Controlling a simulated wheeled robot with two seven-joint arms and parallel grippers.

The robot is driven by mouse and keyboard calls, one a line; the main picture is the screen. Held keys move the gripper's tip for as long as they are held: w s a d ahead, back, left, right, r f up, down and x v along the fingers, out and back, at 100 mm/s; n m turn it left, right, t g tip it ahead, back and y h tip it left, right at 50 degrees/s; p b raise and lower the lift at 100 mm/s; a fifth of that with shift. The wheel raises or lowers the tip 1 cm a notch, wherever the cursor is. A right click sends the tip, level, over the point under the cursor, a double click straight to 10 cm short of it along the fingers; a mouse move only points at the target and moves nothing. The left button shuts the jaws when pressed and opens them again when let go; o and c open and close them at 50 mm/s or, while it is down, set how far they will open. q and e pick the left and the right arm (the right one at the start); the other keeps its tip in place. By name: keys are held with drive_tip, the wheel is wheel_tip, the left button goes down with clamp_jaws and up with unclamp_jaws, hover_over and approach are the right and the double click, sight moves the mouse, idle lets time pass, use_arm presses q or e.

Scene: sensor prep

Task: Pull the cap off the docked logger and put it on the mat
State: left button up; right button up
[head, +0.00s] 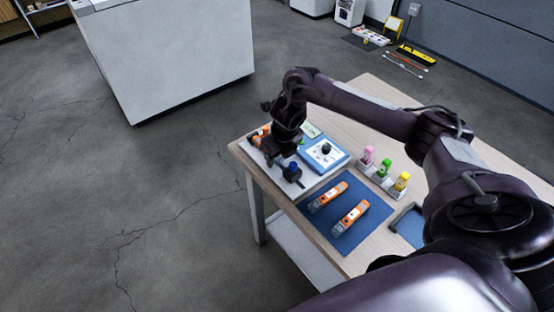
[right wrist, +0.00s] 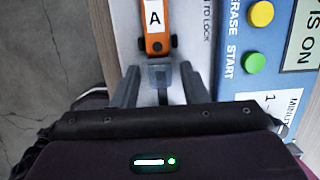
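The docked logger (right wrist: 155,22), orange with a white label "A", lies on a white dock (right wrist: 195,40) in the right wrist view. Its grey cap (right wrist: 160,76) is at the end nearer my gripper. My right gripper (right wrist: 160,84) is open, with one finger on each side of the cap and a visible gap to each. In the head view my right gripper (head: 276,155) is over the dock and hides part of the logger (head: 257,137). The blue mat (head: 362,229) holds two orange loggers (head: 328,197) (head: 350,218) with grey ends. My left gripper is not in view.
A blue control box (head: 336,163) with a dark knob stands right beside the dock; its yellow (right wrist: 261,14) and green (right wrist: 254,62) buttons are close to my gripper. A rack with pink, green and yellow bottles (head: 384,168) stands farther right. The mat has bare room around its loggers.

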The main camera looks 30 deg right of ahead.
drive_tip(key=c, duration=0.7)
drive_tip(key=shift+s+d+p, duration=0.1)
drive_tip(key=shift+s+p, duration=0.4)
drive_tip(key=shift+s, duration=0.75)
idle(0.3)
idle(0.3)
drive_tip(key=shift+r+p, duration=2.25)
drive_tip(key=shift+r, duration=0.5)
